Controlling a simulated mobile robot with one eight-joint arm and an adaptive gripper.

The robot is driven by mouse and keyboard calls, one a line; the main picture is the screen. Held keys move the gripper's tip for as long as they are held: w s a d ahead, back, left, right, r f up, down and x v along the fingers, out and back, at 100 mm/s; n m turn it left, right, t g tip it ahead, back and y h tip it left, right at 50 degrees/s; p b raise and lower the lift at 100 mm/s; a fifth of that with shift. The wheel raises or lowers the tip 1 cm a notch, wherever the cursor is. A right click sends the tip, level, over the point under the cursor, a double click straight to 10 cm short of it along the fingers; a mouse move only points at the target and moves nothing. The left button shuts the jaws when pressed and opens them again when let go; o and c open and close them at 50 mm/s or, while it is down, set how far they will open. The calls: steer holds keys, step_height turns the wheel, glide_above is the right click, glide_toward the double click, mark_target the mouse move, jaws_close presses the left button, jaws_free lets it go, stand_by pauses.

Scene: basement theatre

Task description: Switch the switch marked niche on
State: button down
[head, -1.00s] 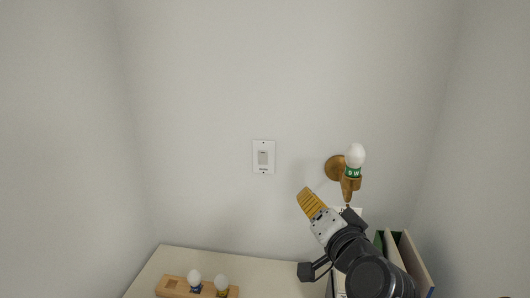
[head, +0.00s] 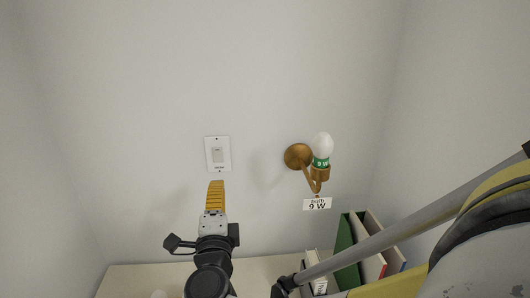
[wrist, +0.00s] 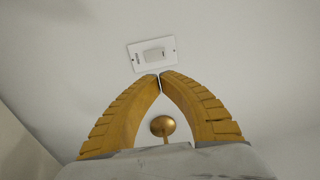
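The switch (head: 217,154) is a white wall plate with a pale rocker and a small dark label too small to read. In the wrist view the switch (wrist: 153,54) shows just beyond my fingertips, with its rocker in the middle of the plate. My gripper (head: 216,183) has yellow ribbed fingers and is just below the plate in the head view. In the wrist view my gripper (wrist: 160,77) has its two fingertips together with nothing between them. Whether the tips touch the plate cannot be told.
A brass wall lamp (head: 299,156) with a white bulb (head: 322,144) marked 9 W is right of the switch. A label (head: 317,204) reading "bulb 9 W" is below it. Files (head: 345,243) stand on a pale surface (head: 130,281) at the bottom.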

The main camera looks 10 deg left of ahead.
mark_target(220, 152)
steer(key=b+x, duration=0.3)
steer(key=x, duration=1)
steer(key=shift+w+a+f, duration=0.1)
steer(key=shift+w+f, duration=0.05)
steer(key=shift+w+a, duration=0.1)
steer(key=shift+w, duration=0.25)
